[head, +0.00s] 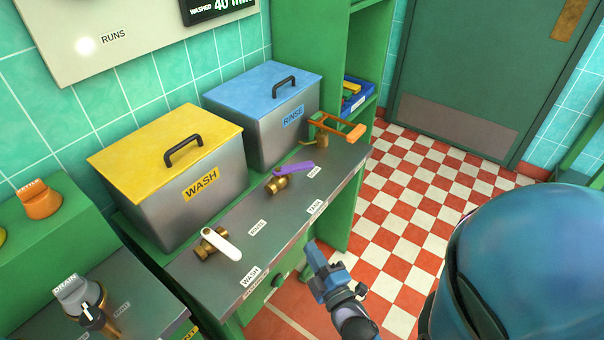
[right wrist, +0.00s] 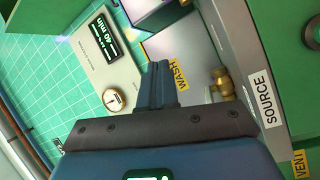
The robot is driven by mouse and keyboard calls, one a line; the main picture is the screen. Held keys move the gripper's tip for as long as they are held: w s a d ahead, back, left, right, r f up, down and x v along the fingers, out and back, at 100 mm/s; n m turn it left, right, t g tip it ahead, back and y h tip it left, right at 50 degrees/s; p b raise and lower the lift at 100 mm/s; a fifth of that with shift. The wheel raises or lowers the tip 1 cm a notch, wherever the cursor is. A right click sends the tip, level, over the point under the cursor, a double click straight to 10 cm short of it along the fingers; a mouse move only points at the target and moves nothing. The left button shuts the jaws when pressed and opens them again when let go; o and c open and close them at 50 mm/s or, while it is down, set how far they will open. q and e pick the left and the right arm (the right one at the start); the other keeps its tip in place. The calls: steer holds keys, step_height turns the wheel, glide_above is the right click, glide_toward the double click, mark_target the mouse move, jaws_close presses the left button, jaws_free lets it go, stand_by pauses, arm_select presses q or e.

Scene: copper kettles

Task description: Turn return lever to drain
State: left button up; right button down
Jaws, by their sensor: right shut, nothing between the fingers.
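A purple lever (head: 292,172) on a brass valve (head: 277,184) sits on the grey counter in front of the blue-lidded box, with small labels beside it that are hard to read. By its place it seems to be the return lever. A white lever (head: 222,244) on another brass valve stands nearer, by a WASH label; a SOURCE label (right wrist: 260,98) shows in the right wrist view. My right gripper (head: 314,252) is shut and empty, beyond the counter's front edge, apart from both levers. Its closed fingers show in the right wrist view (right wrist: 158,84). My left gripper is out of view.
A yellow-lidded WASH box (head: 175,185) and a blue-lidded RINSE box (head: 275,125) stand behind the levers. An orange handle (head: 338,126) is at the counter's far end. A grey DRAIN knob (head: 75,292) is at lower left. The checkered floor (head: 410,200) is open.

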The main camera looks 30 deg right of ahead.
steer(key=w+d+n+h, duration=0.1)
steer(key=w+d+n, duration=0.3)
steer(key=w+n, duration=0.35)
steer(key=n+g+h+p, duration=0.1)
steer(key=n+h, duration=0.1)
steer(key=n, duration=1.1)
glide_toward(293, 168)
steer(key=w+d, duration=0.3)
steer(key=d, duration=0.1)
steer(key=shift+w+f, duration=0.25)
steer(key=shift+f, duration=0.05)
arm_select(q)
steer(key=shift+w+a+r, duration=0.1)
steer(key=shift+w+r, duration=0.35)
arm_select(e)
steer(key=shift+x, duration=0.85)
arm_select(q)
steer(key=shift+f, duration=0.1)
